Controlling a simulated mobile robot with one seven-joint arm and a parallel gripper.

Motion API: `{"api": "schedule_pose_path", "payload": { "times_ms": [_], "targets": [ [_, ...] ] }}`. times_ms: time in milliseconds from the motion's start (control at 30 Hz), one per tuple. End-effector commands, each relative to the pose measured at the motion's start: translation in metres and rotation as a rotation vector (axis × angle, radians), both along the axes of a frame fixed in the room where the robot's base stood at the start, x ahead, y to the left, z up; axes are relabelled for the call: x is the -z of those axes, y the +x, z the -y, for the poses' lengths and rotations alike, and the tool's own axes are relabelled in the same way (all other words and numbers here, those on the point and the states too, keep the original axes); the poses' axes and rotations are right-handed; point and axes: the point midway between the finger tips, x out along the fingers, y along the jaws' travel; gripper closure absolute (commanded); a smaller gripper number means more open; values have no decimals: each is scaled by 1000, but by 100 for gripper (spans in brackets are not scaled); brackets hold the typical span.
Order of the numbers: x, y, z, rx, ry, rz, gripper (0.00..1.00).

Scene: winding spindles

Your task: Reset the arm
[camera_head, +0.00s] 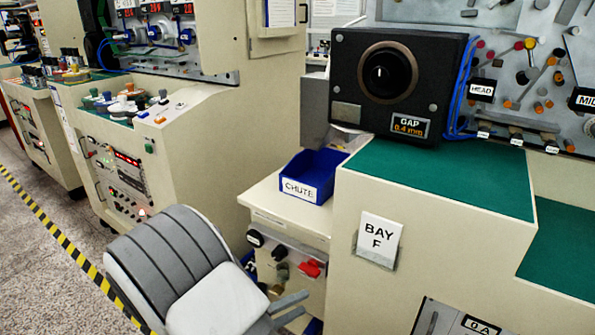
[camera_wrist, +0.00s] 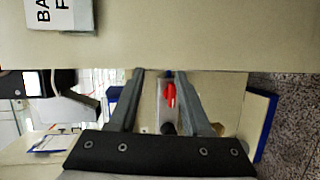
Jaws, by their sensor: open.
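My gripper (camera_wrist: 160,74) is open, with its two grey fingers spread apart in the wrist view and nothing held between them. In the head view my gripper (camera_head: 305,303) is low in the middle, at the end of my grey and white arm, with its fingers pointing right. It is in front of and below a small panel with a red switch (camera_head: 311,268). A red part (camera_wrist: 171,95) shows between the fingers in the wrist view, apparently farther off. I cannot tell the exact distance.
A blue tray labelled CHUTE (camera_head: 309,174) sits above the panel. A cream cabinet bears a BAY F card (camera_head: 379,239); a black GAP 0.4 mm box (camera_head: 398,85) stands on its green top (camera_head: 440,180). A control console (camera_head: 115,180) stands left. Speckled floor with striped tape (camera_head: 60,236) lies lower left.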

Motion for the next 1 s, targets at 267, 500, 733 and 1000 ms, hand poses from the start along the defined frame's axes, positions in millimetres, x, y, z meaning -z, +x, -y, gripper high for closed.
{"api": "schedule_pose_path", "payload": {
  "times_ms": [267,500,733,1000],
  "targets": [
    [-57,-20,68,288,215,-158,51],
    [-94,-51,109,445,454,-268,51],
    [-125,-84,134,513,710,-327,51],
    [-159,-119,148,489,1011,-316,51]
  ]
}}
